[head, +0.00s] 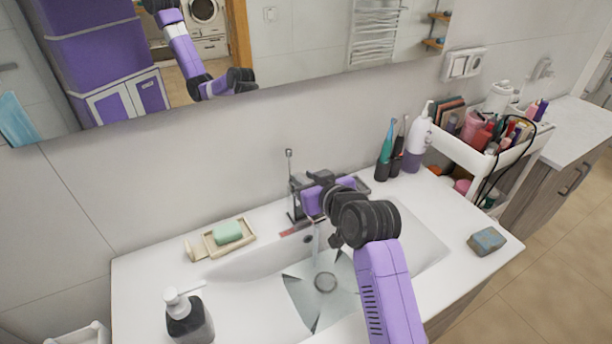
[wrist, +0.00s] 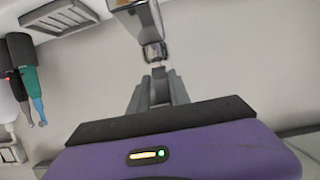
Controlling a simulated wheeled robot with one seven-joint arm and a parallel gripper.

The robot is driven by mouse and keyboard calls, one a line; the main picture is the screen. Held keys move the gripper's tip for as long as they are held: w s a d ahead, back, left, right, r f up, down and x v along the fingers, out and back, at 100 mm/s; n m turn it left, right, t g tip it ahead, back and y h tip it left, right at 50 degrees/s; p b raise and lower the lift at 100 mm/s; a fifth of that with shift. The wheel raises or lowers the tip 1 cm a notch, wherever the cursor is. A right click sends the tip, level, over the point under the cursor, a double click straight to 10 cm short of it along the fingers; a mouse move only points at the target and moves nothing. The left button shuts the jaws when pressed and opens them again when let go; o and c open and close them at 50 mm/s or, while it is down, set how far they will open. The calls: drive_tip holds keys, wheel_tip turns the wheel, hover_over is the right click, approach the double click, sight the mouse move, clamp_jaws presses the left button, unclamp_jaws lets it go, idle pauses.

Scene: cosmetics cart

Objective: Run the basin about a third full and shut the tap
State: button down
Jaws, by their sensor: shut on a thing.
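The white basin (head: 232,270) is set in the counter and has a round drain (head: 325,282). Pale, clear, angular water (head: 300,293) lies around the drain; its depth is hard to judge. A faint pale stream (head: 317,238) seems to fall below the tap. The grey metal tap (head: 296,203) stands at the basin's back edge, partly hidden by my gripper (head: 304,190). In the wrist view, my gripper's fingers (wrist: 158,78) are closed together at the metal tap part (wrist: 152,35). They are shut on what looks like the tap lever, mostly hidden between them.
A green soap on a dish (head: 214,246) and a dark soap dispenser (head: 187,322) stand left of the basin. Toothbrushes (head: 384,155) and a white bottle (head: 414,150) stand behind right. A sponge (head: 486,241) lies on the right counter. A mirror (head: 300,50) hangs behind.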

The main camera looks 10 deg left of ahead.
drive_tip(key=c, duration=1.2)
unclamp_jaws()
drive_tip(key=b+v, duration=0.1)
drive_tip(key=v, duration=0.6)
drive_tip(key=shift+s+d+r, duration=0.2)
drive_tip(key=shift+s, duration=0.1)
